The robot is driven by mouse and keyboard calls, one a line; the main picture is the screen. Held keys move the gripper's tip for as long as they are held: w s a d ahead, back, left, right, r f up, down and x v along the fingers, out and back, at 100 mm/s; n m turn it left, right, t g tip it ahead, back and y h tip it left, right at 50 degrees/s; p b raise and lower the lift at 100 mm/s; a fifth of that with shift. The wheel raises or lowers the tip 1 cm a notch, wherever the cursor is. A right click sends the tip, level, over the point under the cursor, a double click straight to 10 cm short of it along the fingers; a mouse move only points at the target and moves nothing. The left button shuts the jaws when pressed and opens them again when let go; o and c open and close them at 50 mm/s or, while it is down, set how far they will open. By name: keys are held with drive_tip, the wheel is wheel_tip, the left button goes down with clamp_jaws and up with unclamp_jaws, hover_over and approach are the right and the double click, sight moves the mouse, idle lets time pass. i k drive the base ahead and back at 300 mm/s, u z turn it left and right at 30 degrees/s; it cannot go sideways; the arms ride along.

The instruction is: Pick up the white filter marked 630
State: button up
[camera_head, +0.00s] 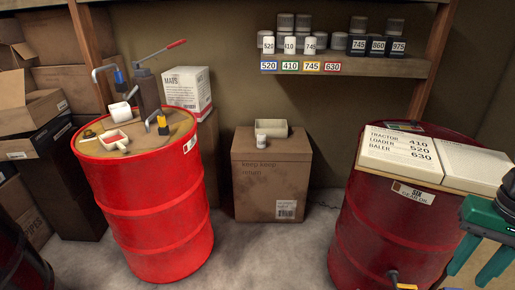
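No filter with a readable 630 shows in the head view. A small white canister (261,139) stands upright on the closed cardboard box at the middle, in front of a pale open tray; its marking is too small to read. White filters marked 520 (268,45), 410 (290,45) and 745 (309,45) stand on the wall shelf, near a red 630 label (333,67) on the shelf edge. My gripper (479,262), with green fingers, is at the lower right by the right drum, far from the canister. Its fingers are apart, with nothing seen between them.
The left red drum (155,215) holds a hand pump, a white cup and a white scoop. The right red drum (350,235) carries an open book (400,150) listing tractor 410, loader 520, baler 630. Black filters (377,46) stand on the shelf's right.

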sight(262, 137)
drive_tip(key=u, duration=1.9)
drive_tip(key=i, duration=1.95)
drive_tip(key=z, duration=2.3)
drive_tip(key=i, duration=0.5)
drive_tip(key=z, duration=0.1)
